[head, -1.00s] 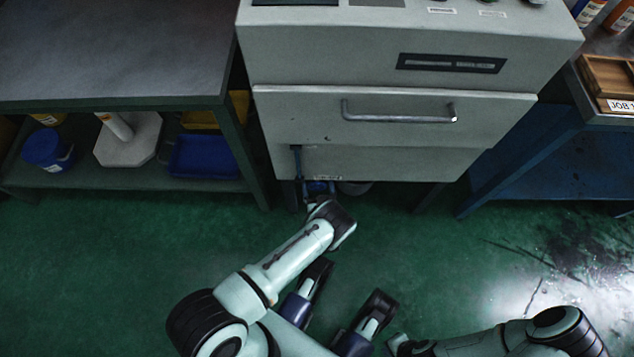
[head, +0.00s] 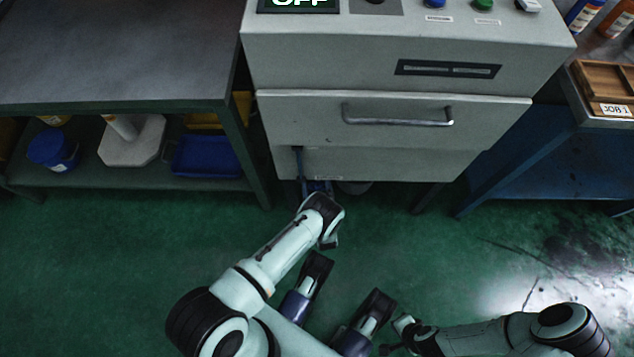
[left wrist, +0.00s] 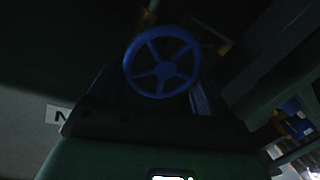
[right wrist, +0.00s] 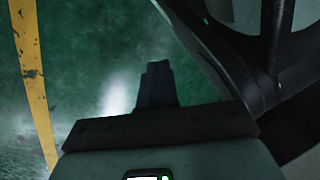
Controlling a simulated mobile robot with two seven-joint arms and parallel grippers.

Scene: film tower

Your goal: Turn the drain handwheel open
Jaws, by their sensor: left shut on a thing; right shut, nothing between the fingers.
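The blue spoked handwheel (left wrist: 162,62) faces me in the left wrist view, under the cabinet in deep shadow. My left gripper (left wrist: 155,90) is shut on the handwheel, with dark fingers on either side of it; the exact contact is too dark to see. In the head view the left hand (head: 320,208) reaches under the cabinet's lower front edge, and its fingertips and most of the wheel are hidden. My right gripper (right wrist: 156,72) is shut and empty above the green floor, far from the wheel.
The grey cabinet (head: 390,165) with a drawer handle (head: 398,118) overhangs the left hand. A dark table leg (head: 248,150) and a shelf with a blue tray (head: 205,158) stand close on the left. The floor in front is clear.

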